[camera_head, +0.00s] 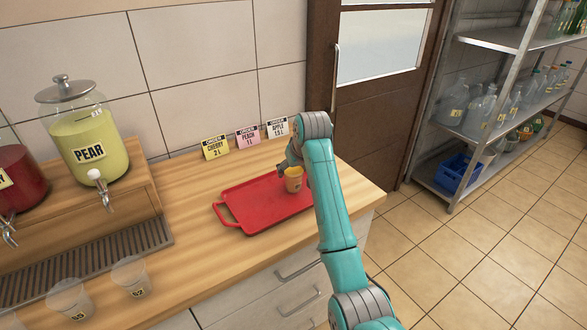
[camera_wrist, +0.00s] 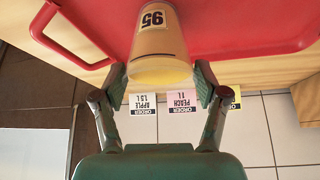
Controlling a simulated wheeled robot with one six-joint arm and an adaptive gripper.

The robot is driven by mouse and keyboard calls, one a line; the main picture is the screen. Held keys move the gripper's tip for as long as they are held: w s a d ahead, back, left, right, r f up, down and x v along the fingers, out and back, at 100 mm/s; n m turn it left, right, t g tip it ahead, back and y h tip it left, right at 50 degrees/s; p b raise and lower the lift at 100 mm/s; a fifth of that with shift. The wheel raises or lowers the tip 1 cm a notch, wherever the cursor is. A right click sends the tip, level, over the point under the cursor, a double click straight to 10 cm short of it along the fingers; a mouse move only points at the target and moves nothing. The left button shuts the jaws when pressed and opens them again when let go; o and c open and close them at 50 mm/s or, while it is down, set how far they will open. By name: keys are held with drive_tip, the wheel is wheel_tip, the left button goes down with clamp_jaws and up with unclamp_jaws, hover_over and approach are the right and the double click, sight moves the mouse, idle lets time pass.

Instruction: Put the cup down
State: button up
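The cup (camera_head: 294,182) is small, tapered and holds a yellow-orange drink. It also shows in the wrist view (camera_wrist: 160,45), with a black-on-yellow number label on its side. My gripper (camera_wrist: 161,82) has one finger on each side of the cup, close against its wall near the rim. In the head view my gripper (camera_head: 287,167) is at the cup, partly hidden by my arm. The cup is over the far right part of the red tray (camera_head: 250,205). I cannot tell whether its base touches the tray.
Order cards (camera_head: 215,147) stand along the wall behind the tray. A pear dispenser (camera_head: 88,150) and a red dispenser (camera_head: 22,185) stand at left. Two clear cups (camera_head: 131,278) (camera_head: 70,300) stand at the front left. The wooden counter (camera_head: 190,225) left of the tray is clear.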

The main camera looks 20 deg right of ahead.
drive_tip(key=shift+o, duration=1.4)
drive_tip(key=v, duration=1.2)
drive_tip(key=shift+r, duration=0.15)
drive_tip(key=shift+s, duration=0.1)
